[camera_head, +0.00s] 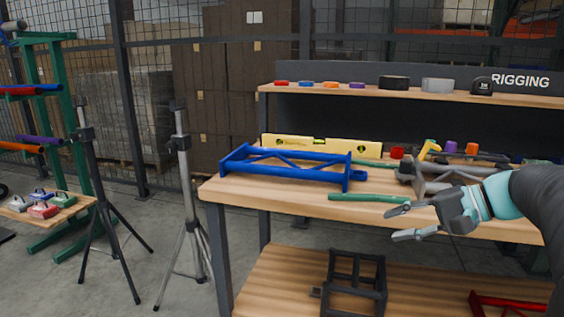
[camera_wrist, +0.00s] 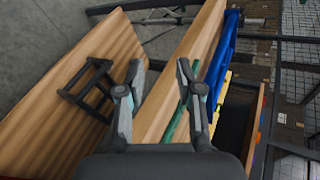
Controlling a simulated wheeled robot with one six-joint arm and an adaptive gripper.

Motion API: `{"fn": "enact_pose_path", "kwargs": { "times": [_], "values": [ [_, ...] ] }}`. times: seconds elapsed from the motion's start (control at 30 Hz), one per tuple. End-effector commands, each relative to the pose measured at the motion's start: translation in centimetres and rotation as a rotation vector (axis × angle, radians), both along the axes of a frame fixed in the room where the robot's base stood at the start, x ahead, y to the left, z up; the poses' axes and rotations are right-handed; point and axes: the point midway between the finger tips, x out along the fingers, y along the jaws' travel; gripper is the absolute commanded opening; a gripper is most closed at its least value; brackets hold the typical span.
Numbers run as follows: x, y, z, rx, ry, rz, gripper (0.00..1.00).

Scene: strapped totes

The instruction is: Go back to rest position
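My gripper (camera_head: 402,222) is at the right in the head view, in front of the workbench's front edge and pointing left. Its two fingers are spread apart with nothing between them. In the wrist view my gripper (camera_wrist: 160,75) also shows open and empty, with the bench edge beyond it. A green bar (camera_head: 366,198) lies on the bench top (camera_head: 290,200) close to the upper finger in the head view; I cannot tell any contact, but it is not between the fingers there.
A blue frame (camera_head: 290,165) and a yellow level (camera_head: 320,145) lie on the bench. A black frame (camera_head: 352,283) stands on the lower shelf (camera_head: 280,275). Tripods (camera_head: 185,145) stand left of the bench, with a green rack (camera_head: 62,90) further left.

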Motion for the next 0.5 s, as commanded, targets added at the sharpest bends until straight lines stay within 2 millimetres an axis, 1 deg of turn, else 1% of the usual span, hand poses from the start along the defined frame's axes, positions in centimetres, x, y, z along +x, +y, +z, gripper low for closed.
{"fn": "enact_pose_path", "kwargs": {
  "times": [0.03, 0.1, 0.17, 0.2, 0.33, 0.5],
  "values": [
    [-1.5, 2.3, -0.9, -0.075, 0.022, 0.028, 0.35],
    [-3.5, 4.4, -2.5, -0.183, 0.047, 0.057, 0.35],
    [-5.2, 5.8, -3.7, -0.277, 0.058, 0.081, 0.35],
    [-6.4, 6.6, -4.6, -0.342, 0.061, 0.098, 0.35],
    [-10.2, 8.2, -7.2, -0.550, 0.045, 0.153, 0.35],
    [-14.5, 8.6, -10.0, -0.816, -0.043, 0.225, 0.35]
  ]
}}
